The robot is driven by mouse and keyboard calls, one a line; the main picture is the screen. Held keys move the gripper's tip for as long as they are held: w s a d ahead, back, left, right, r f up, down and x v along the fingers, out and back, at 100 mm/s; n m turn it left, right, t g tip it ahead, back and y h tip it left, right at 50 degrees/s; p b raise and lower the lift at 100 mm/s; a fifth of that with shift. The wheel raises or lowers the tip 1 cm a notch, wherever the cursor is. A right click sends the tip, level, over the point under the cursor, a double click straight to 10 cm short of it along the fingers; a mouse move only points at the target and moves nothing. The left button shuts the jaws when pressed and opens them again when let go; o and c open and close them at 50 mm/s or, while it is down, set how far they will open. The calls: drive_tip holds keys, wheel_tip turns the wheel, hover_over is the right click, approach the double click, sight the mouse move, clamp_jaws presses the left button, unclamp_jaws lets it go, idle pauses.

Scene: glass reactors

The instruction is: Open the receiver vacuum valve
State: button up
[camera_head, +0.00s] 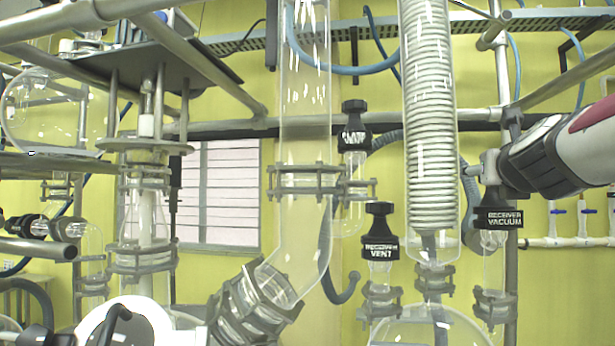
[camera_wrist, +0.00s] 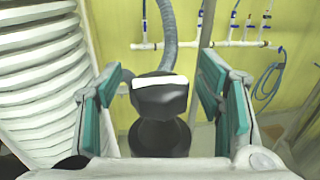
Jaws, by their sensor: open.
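The receiver vacuum valve (camera_head: 498,218) is a black knob with a white-lettered label on a glass neck, at the right of the head view. In the wrist view its dark knob (camera_wrist: 160,103), with a white strip on top, stands between the fingers. My gripper (camera_head: 484,168) comes in from the right at the height of the knob's top, which it partly hides. In the wrist view my gripper (camera_wrist: 162,78) is open, with teal pads on both sides of the knob and visible gaps to it.
The receiver vent valve (camera_head: 380,247) stands to the left, and another black-capped valve (camera_head: 353,138) is higher up. The coiled glass condenser (camera_head: 430,130) is just left of my gripper. A metal upright (camera_head: 511,280) runs behind the vacuum valve.

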drive_tip(key=c, duration=1.2)
drive_tip(key=shift+w+f+n+y+b, duration=0.15)
drive_tip(key=shift+n+y+b, duration=0.35)
drive_tip(key=shift+b, duration=0.55)
drive_tip(key=shift+t+b, duration=0.3)
drive_tip(key=shift+b, duration=0.05)
